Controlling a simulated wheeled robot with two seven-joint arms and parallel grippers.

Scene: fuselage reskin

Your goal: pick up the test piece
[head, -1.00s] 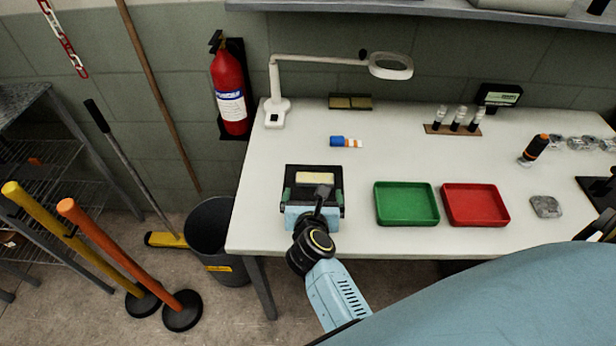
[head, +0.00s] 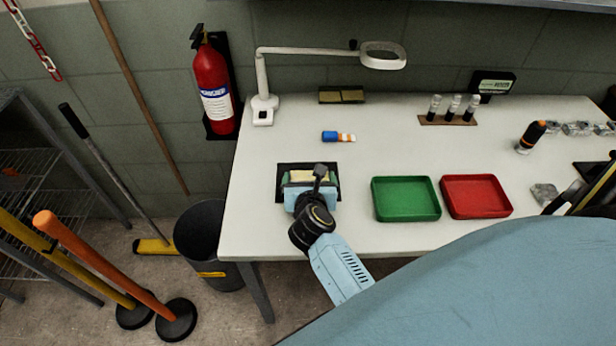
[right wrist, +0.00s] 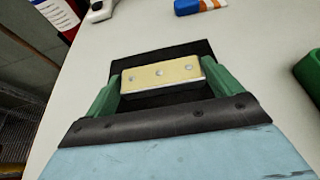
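The test piece looks like a pale yellow block (right wrist: 160,76) with small round marks on its top and a pale front side. It lies over a black mat (right wrist: 160,53) on the bench, and it also shows in the head view (head: 312,176). My right gripper (right wrist: 160,88) is open, with one green finger at each end of the block. The fingertips are very close to the block's ends; I cannot tell whether they touch. In the head view my right gripper (head: 311,182) reaches over the mat, and the wrist hides its near part. My left gripper is not in view.
A green tray (head: 406,212) and a red tray (head: 476,210) stand to the right of the mat. A blue, orange and white item (head: 338,137) lies behind it. A magnifier lamp (head: 263,105) stands back left. A black bin (head: 206,232) is beside the bench's left edge.

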